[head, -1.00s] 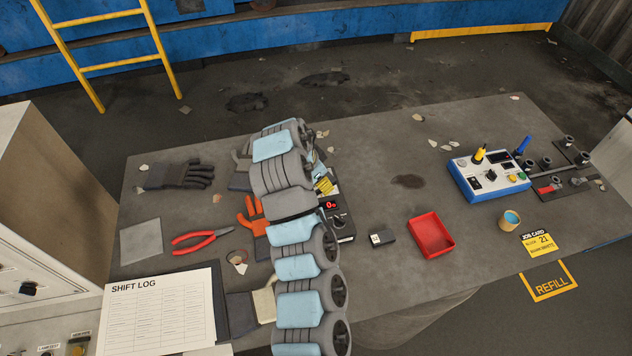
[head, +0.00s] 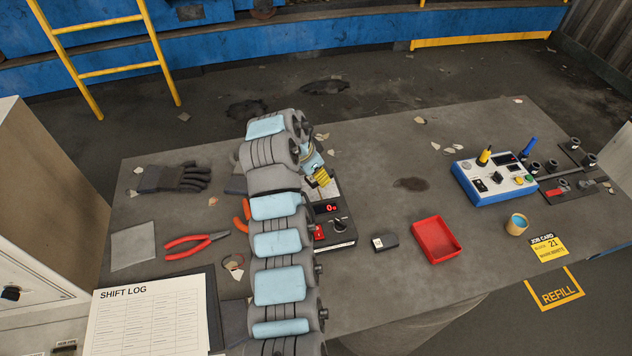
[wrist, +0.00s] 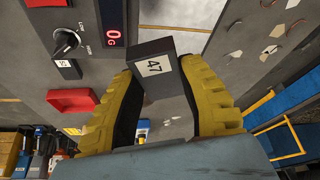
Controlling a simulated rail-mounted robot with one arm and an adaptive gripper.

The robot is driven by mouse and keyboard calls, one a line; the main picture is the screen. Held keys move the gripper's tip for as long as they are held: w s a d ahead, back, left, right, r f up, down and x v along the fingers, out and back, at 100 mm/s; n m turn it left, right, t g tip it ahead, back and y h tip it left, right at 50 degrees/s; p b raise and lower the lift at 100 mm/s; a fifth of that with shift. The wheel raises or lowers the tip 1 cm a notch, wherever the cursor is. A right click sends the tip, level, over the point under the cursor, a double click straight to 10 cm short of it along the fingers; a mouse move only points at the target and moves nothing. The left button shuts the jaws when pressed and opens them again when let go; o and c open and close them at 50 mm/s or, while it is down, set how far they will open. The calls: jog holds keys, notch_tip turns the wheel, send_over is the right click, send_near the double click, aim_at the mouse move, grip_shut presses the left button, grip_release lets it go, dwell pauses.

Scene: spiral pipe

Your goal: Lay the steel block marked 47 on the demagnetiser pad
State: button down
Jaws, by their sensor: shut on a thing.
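My gripper (wrist: 157,75) is shut on a dark steel block (wrist: 150,62) with a white label reading 47. The block is tilted in the wrist view. In the head view my gripper's yellow fingers (head: 322,177) are at the far part of a dark device, and the block cannot be made out there. The device (head: 343,238), which looks like the demagnetiser, has a red display showing 0 and a knob. Its pale pad (head: 333,190) is partly hidden by my gripper. Whether block and pad touch, I cannot tell.
Another dark labelled block (head: 385,242) and a red tray (head: 436,240) lie right of the device. Pliers (head: 195,242) and a dark glove (head: 175,178) lie left. A blue-white control box (head: 495,180) stands further right.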

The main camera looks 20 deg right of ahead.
jog(key=shift+w+d+f, duration=0.2)
jog(key=shift+w+f, duration=0.45)
jog(key=shift+f, duration=0.25)
jog(key=shift+w+d+f, duration=0.2)
jog(key=shift+w+f, duration=0.3)
jog(key=shift+w, duration=0.05)
jog(key=shift+w+f, duration=0.15)
jog(key=shift+f, duration=0.2)
jog(key=shift+w, duration=0.1)
jog(key=shift+w+f, duration=0.15)
jog(key=shift+f, duration=1.55)
jog(key=shift+f, duration=0.15)
